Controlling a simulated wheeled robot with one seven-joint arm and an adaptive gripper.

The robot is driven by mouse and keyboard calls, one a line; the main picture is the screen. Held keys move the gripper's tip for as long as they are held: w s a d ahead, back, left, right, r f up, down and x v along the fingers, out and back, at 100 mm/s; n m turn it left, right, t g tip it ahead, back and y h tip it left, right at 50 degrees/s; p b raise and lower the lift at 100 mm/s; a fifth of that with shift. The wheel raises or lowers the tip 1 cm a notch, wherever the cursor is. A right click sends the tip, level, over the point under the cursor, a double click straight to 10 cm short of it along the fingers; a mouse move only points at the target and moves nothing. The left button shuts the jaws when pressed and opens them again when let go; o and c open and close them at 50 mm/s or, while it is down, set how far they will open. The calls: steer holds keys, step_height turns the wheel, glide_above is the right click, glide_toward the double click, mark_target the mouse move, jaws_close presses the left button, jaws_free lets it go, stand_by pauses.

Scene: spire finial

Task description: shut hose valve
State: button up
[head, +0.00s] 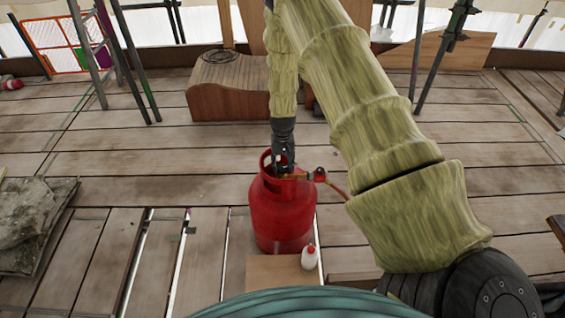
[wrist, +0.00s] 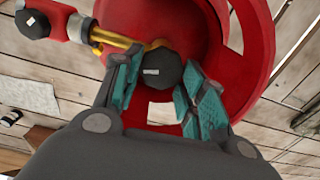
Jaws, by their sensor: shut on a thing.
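A red gas cylinder (head: 283,218) stands upright on the deck, with a red collar (wrist: 240,50) around its top. My gripper (head: 283,165) reaches down into the collar from above. In the wrist view its two teal-padded fingers are closed on a black faceted knob (wrist: 160,70) inside the collar. A brass fitting (wrist: 108,38) runs left from beside the knob to a red regulator (head: 319,174), which has its own black knob (wrist: 28,22). An orange-red hose (head: 337,190) leaves the regulator to the right in the head view. My gripper hides much of the collar's inside in the head view.
A small white bottle (head: 309,259) with a red cap stands beside the cylinder's base by a board (head: 268,272). A brown wooden box (head: 240,92) with a coiled rope on it stands behind. Grey slabs (head: 32,222) lie at left. Scaffold poles (head: 138,75) stand at the back.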

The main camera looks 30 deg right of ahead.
mark_target(284, 166)
steer(key=shift+d+m+p, duration=0.1)
steer(key=shift+m+p, duration=0.3)
steer(key=shift+m, duration=1.3)
steer(key=o, duration=1)
steer(key=shift+o, duration=0.2)
steer(key=shift+r, duration=0.1)
step_height(284, 166, up, 12)
steer(key=shift+s, duration=0.1)
